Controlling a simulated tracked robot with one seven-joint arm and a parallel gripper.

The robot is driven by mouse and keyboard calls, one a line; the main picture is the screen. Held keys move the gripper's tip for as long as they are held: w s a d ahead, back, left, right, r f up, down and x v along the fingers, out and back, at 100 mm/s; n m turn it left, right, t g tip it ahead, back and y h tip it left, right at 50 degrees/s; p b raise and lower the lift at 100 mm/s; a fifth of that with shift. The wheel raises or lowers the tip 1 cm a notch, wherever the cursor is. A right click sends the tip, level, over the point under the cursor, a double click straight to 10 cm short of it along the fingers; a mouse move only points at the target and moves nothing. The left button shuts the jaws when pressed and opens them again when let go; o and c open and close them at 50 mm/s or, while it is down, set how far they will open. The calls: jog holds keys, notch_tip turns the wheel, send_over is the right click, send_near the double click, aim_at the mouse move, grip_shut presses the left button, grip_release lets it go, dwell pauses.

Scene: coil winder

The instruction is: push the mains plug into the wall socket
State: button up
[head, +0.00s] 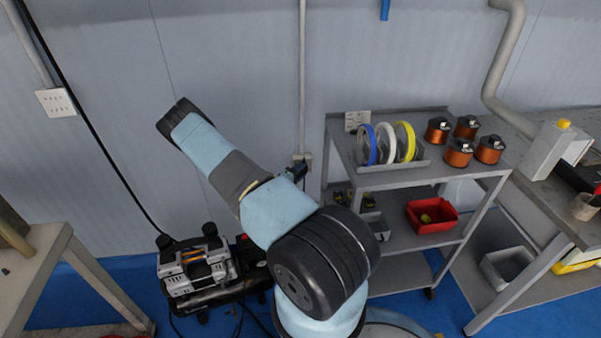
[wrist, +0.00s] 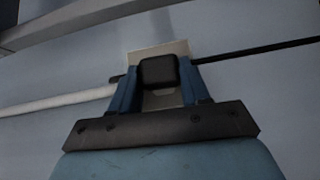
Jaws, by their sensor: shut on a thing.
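The mains plug (wrist: 158,72) is a black block between the two blue fingers of my gripper (wrist: 160,82) in the wrist view. The fingers are shut on its sides. The pale wall socket (wrist: 160,48) shows directly behind the plug, which covers its middle. I cannot tell whether the plug touches the socket face or how deep its pins are. In the head view, the socket (head: 301,158) sits on the wall below a vertical conduit, with my gripper (head: 299,171) close in front of it. The plug cannot be made out clearly there.
A grey cart (head: 437,178) with coloured rings and copper coils stands right of my arm. A compressor (head: 196,267) is on the blue floor at left. A pale conduit (wrist: 55,103) and a thin dark line (wrist: 255,48) run along the wall beside the socket.

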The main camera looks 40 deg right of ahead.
jog(key=shift+w+d+r, duration=0.4)
jog(key=shift+w+d, duration=0.05)
jog(key=shift+w, duration=0.05)
dwell(0.4)
jog(key=shift+s+a+f, duration=0.3)
jog(key=shift+s+a, duration=0.2)
jog(key=shift+s, duration=0.15)
dwell(0.4)
jog(key=o, duration=0.4)
jog(key=shift+a, duration=0.1)
jog(key=c, duration=0.4)
jog(key=shift+w+d+r, duration=0.15)
jog(key=shift+w+d, duration=0.2)
jog(key=shift+w, duration=0.2)
dwell(0.9)
jog(key=shift+w+d+r, duration=0.15)
jog(key=shift+d+r, duration=0.05)
jog(key=shift+d, duration=0.05)
dwell(0.5)
jog(key=shift+s+a+f, duration=0.35)
jog(key=shift+s+a, duration=0.15)
jog(key=shift+s, duration=0.2)
dwell(0.4)
